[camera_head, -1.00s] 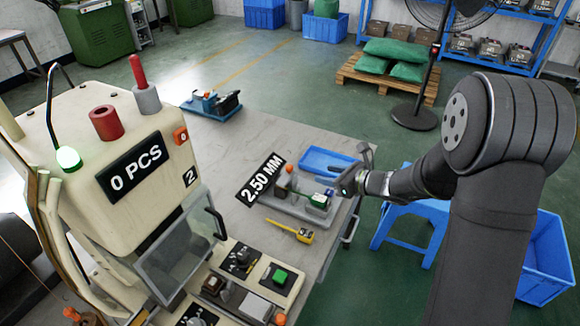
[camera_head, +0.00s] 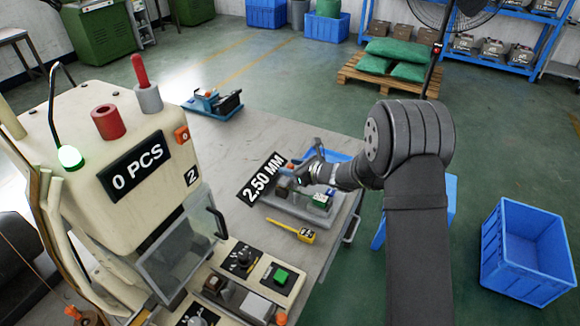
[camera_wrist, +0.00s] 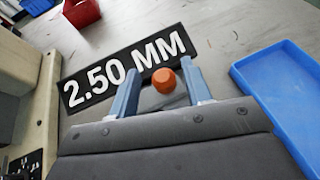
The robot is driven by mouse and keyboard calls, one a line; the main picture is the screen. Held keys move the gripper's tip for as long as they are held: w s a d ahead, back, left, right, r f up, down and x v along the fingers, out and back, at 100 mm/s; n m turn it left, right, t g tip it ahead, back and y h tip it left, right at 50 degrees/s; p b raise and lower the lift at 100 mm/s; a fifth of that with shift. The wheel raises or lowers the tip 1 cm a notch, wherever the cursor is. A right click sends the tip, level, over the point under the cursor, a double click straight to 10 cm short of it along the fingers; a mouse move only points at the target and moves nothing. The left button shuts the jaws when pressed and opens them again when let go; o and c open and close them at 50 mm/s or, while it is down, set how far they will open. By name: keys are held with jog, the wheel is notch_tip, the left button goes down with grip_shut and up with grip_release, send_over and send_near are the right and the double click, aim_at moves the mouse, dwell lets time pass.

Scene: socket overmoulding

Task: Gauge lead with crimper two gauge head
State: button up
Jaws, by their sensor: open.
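The crimper two machine (camera_head: 130,180) is cream, with a "0 PCS" display and a "2" plate, at the left of the head view. A black "2.50 MM" sign (camera_head: 262,180) stands by a grey fixture (camera_head: 290,205) on the table; the sign also shows in the wrist view (camera_wrist: 125,68). My gripper (camera_head: 308,165) is over the fixture. In the wrist view its two blue-grey fingers (camera_wrist: 160,85) are open, with an orange knob (camera_wrist: 164,80) showing between them. I cannot tell whether they touch it. I cannot make out a lead.
A blue tray (camera_head: 322,157) lies behind the fixture and at right in the wrist view (camera_wrist: 285,90). A control panel with a green button (camera_head: 281,276) is near the machine. A blue crate (camera_head: 525,250) is on the floor.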

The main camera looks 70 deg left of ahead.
jog(key=shift+s+a+f, duration=0.2)
jog(key=shift+a, duration=0.2)
jog(key=shift+c, duration=0.3)
grip_shut()
jog(key=shift+w+a, duration=1.25)
jog(key=shift+w+a+r, duration=0.15)
jog(key=shift+w+a, duration=0.1)
jog(key=shift+w, duration=0.05)
jog(key=shift+o, duration=0.3)
grip_release()
jog(key=shift+w, duration=0.1)
